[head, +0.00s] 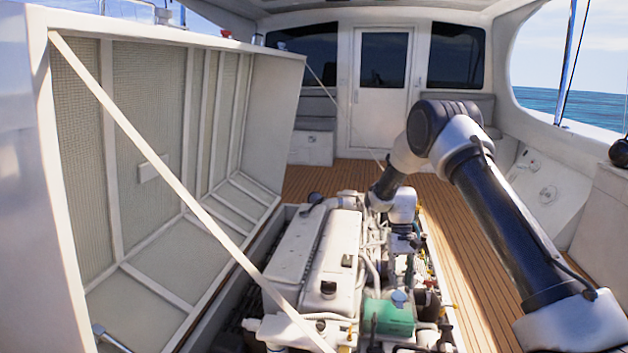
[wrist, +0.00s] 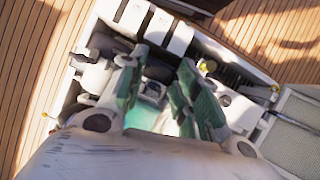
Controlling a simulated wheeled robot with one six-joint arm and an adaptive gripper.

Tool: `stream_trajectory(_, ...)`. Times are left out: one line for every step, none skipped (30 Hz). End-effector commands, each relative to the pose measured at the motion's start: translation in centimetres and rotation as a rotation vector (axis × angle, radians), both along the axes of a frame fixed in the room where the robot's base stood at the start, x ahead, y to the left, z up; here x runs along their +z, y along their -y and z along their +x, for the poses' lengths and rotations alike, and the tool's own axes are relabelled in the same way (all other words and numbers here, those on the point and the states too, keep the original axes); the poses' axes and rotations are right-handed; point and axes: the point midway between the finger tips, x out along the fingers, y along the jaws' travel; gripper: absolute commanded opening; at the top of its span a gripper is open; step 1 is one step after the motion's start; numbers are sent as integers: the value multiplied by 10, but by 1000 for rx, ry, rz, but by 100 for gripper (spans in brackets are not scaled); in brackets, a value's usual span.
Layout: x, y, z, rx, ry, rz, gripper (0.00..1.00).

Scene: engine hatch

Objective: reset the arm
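My arm reaches from the lower right of the head view, over its raised elbow, and down to the engine. My gripper (head: 404,245) points down above the right side of the engine (head: 318,255). In the wrist view my gripper (wrist: 160,88) has two fingers spread apart with a gap between them. Nothing is seen held in the gap. Engine parts (wrist: 150,115) show below and between the fingers. Whether the fingertips touch any part cannot be told.
The open hatch lid (head: 150,140) stands at the left, with a pale strut (head: 185,190) slanting across to the engine bay. Wooden deck (head: 475,270) lies clear to the right and behind. A white cabin door (head: 381,85) is at the back. A green part (head: 388,315) sits low on the engine.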

Motion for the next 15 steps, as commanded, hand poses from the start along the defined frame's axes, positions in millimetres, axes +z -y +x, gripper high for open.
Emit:
stream_trajectory(28, 5, -9, 7, 21, 3, 32)
stream_trajectory(43, 8, -15, 13, 32, 5, 32)
stream_trajectory(63, 13, -24, 20, 46, 6, 32)
stream_trajectory(77, 16, -32, 24, 58, 8, 32)
stream_trajectory(91, 19, -39, 28, 70, 8, 32)
stream_trajectory(110, 23, -50, 33, 89, 11, 32)
stream_trajectory(123, 27, -58, 36, 101, 12, 32)
stream_trajectory(136, 30, -67, 39, 114, 14, 32)
stream_trajectory(152, 34, -79, 43, 133, 14, 32)
stream_trajectory(164, 37, -88, 45, 148, 15, 32)
stream_trajectory(175, 40, -97, 48, 163, 15, 32)
stream_trajectory(190, 44, -110, 51, 183, 16, 32)
stream_trajectory(200, 47, -120, 53, 197, 17, 32)
stream_trajectory(210, 50, -130, 56, 214, 17, 32)
stream_trajectory(222, 54, -144, 56, 235, 17, 32)
